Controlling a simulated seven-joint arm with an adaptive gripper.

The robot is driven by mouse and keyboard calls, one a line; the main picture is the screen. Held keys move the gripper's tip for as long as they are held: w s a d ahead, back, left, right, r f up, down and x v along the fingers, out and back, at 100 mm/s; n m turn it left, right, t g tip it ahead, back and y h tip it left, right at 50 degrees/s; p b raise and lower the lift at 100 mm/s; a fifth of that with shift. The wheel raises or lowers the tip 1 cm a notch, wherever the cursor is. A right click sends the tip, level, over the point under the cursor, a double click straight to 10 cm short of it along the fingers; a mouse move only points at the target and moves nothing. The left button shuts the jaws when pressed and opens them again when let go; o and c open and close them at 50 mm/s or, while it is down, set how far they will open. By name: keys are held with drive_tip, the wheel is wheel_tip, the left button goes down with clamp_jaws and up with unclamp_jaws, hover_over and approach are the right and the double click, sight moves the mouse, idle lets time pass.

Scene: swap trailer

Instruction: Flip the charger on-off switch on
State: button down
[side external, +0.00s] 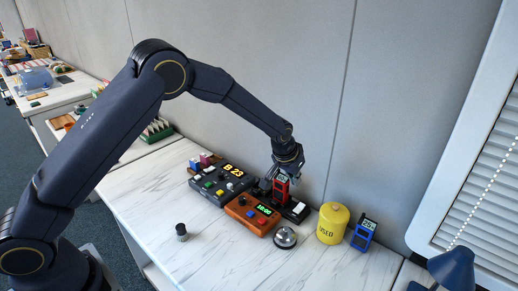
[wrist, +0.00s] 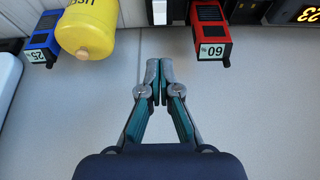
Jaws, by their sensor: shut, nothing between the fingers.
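A red handheld device (side external: 282,190) with a small screen stands in a black charger (side external: 294,213) on the marble-topped counter. The device also shows in the wrist view (wrist: 210,42), its screen reading 60. A white switch-like block (side external: 300,207) sits on the charger, right of the red device. What seems to be the same block shows at the top of the wrist view (wrist: 160,12); its on or off position cannot be told. My gripper (wrist: 153,65) is shut and empty, its fingertips below that block in the wrist view. Contact cannot be told. The side view partly hides the fingertips.
A yellow canister (side external: 332,224) and a blue device (side external: 363,234) stand right of the charger. An orange box with a green display (side external: 250,214) and a dark button panel (side external: 221,185) lie left. A silver bell (side external: 285,238) and dark knob (side external: 181,232) stand in front. The wall is close behind.

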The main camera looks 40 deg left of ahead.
sight(303, 204)
drive_tip(key=x, duration=1.4)
drive_tip(key=shift+s, duration=0.15)
drive_tip(key=shift+f, duration=0.1)
